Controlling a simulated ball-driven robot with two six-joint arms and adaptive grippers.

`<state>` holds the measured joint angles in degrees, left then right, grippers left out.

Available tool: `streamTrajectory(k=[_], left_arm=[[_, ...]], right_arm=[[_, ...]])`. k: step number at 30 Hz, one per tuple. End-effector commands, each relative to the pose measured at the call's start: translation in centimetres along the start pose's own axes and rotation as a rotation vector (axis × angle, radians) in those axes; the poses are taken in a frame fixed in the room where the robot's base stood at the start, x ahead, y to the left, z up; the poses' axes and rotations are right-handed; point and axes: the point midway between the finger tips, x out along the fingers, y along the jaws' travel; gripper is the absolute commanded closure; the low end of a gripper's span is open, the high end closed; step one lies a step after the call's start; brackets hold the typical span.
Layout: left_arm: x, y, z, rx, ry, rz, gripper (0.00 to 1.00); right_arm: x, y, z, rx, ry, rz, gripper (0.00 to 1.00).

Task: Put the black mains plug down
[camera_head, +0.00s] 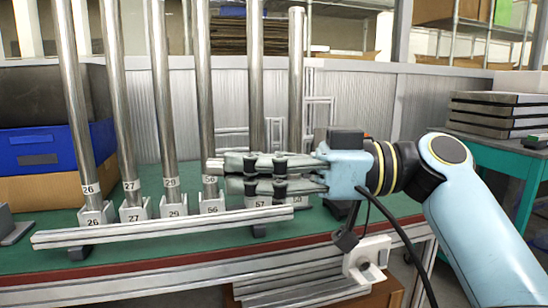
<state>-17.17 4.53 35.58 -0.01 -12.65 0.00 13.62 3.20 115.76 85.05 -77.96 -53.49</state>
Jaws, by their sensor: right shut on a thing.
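My right gripper (222,174) reaches in from the right, its fingers pointing left above the green bench top (150,256). Its two fingers lie close together, one above the other, in front of the poles marked 56 and 57. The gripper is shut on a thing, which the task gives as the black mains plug. My left gripper is not in view.
Several upright metal poles (165,90) stand in numbered sockets behind a silver rail (165,228). A white block (366,255) is at the bench's front edge. Grey slabs (490,116) lie on a teal table at the right.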

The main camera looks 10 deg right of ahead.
Motion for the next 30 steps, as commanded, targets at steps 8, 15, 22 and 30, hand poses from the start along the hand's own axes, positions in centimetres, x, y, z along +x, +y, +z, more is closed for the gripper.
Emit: streamTrajectory(k=[8,15,22,30], left_arm=[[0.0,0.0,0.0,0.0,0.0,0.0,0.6],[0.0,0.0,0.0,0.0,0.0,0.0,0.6],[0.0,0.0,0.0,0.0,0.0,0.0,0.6],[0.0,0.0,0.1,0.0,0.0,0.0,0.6]], right_arm=[[2.5,1.6,2.4,0.001,0.003,-0.193,1.0],[2.8,1.7,2.8,-0.002,0.001,-0.221,1.0],[0.3,0.6,0.4,-0.005,-0.003,-0.054,1.0],[-3.7,-1.3,-4.0,-0.006,0.001,0.234,1.0]])
